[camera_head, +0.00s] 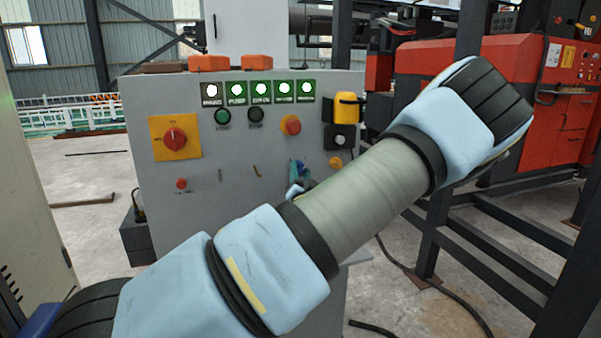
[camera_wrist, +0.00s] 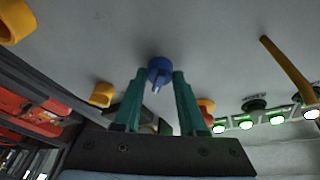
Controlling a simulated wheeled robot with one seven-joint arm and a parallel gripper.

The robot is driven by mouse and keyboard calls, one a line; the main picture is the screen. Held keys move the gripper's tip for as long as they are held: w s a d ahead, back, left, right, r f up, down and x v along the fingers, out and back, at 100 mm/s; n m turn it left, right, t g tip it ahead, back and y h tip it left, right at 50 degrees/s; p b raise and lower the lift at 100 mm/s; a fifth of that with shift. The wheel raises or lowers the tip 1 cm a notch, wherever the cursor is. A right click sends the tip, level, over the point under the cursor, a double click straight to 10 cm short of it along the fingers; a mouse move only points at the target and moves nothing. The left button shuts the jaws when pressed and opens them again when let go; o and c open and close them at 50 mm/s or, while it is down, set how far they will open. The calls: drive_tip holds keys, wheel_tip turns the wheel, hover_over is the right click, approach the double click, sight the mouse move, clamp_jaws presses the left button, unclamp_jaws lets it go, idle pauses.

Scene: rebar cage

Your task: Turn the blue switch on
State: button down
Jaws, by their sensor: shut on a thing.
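The blue switch (camera_wrist: 159,68) is a round blue knob with a small lever, on the grey panel face in the wrist view. My gripper (camera_wrist: 159,77) has its two teal fingers on either side of the knob, closed on it at the tips. In the head view my gripper (camera_head: 298,174) is a small teal and blue patch against the lower panel, partly hidden behind my arm. The switch cannot be made out clearly there.
The grey control cabinet (camera_head: 215,215) carries a red rotary knob on a yellow plate (camera_head: 162,152), a red button (camera_head: 291,125) and lit indicators (camera_head: 260,90). A yellow lever (camera_wrist: 288,68) shows in the wrist view. Dark metal frames stand at right.

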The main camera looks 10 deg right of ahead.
idle(0.3)
drive_tip(key=shift+c, duration=2.3)
unclamp_jaws()
drive_tip(key=shift+s, duration=0.1)
drive_tip(key=b+v, duration=0.3)
drive_tip(key=v, duration=0.7)
drive_tip(key=shift+s, duration=0.35)
drive_tip(key=shift+a+f, duration=0.1)
